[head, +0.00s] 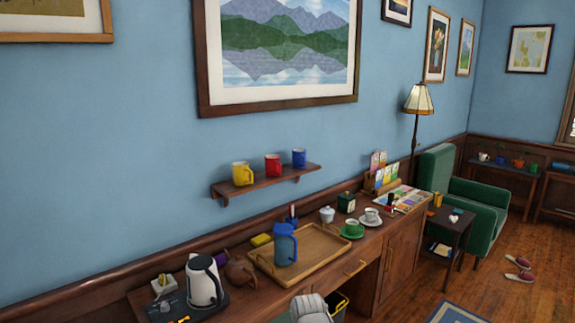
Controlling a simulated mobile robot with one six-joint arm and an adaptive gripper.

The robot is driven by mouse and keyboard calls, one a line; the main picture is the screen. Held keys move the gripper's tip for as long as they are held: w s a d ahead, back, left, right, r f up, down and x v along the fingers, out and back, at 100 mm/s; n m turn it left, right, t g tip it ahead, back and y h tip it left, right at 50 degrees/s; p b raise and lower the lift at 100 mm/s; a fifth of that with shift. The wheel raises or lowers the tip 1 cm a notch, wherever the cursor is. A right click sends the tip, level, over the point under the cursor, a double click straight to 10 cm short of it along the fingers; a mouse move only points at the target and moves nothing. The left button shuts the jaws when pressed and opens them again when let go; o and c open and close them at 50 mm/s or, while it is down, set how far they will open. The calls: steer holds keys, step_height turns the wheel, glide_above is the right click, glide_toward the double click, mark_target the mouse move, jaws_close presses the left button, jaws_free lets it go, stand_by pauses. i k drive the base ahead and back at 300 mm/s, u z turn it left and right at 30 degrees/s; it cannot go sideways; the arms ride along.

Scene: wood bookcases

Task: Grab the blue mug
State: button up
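The blue mug (299,158) stands upright at the right end of a small wooden wall shelf (262,182). A red mug (272,164) stands to its left, with a yellow mug (242,174) further left. The blue mug appears apart from the red one. I cannot make out its handle clearly.
Below the shelf, a long wooden sideboard holds a tray (325,237) with a tall blue jug (285,245). A kettle (204,281), a brown teapot (240,274) and a green cup (352,229) stand nearby. A framed picture hangs above the shelf.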

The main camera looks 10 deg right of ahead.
mark_target(298, 155)
steer(key=z, duration=0.55)
steer(key=i, duration=1.35)
steer(key=u, duration=0.35)
